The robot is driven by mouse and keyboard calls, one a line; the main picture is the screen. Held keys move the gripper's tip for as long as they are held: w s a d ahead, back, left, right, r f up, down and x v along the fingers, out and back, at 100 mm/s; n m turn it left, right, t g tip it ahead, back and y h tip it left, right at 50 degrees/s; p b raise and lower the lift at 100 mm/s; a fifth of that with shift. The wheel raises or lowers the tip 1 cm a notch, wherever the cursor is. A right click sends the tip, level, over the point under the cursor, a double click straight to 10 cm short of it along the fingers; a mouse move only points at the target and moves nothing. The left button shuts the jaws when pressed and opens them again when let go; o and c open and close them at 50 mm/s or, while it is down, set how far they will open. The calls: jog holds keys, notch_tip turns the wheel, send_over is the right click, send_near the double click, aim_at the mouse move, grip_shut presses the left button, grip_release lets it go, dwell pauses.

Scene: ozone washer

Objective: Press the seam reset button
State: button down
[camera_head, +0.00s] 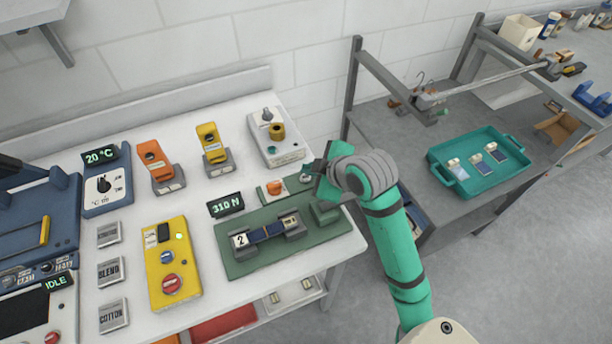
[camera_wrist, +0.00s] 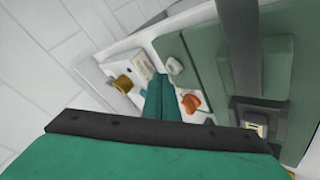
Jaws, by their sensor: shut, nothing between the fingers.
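A green fixture (camera_head: 240,262) lies on the white bench, with a display reading 310 N (camera_head: 226,205) beside it. Behind its clamped sample are an orange knob (camera_head: 275,188) and a small pale button (camera_head: 305,178). In the wrist view the pale button (camera_wrist: 174,64) and orange knob (camera_wrist: 190,103) lie close to the finger ends. I cannot read a label naming either as seam reset. My gripper (camera_head: 318,168) is above the fixture's back right part, beside the pale button. In the wrist view my gripper (camera_wrist: 160,82) is shut and empty; contact cannot be told.
A grey box with a brass cylinder (camera_head: 277,130) stands just behind the fixture. Yellow and orange devices stand to the left, including a yellow box (camera_head: 171,266) with a red button. A teal tray (camera_head: 478,190) lies on the grey table at right. The wall is close behind.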

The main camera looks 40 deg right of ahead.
jog(key=shift+w+a, duration=0.15)
dwell(0.5)
jog(key=shift+f, duration=0.15)
jog(key=shift+f, duration=0.3)
jog(key=shift+s, duration=0.2)
jog(key=shift+w+f, duration=0.2)
jog(key=shift+f, duration=0.25)
dwell(0.8)
jog(key=shift+r, duration=0.15)
jog(key=shift+s+r, duration=0.2)
jog(key=shift+r, duration=0.55)
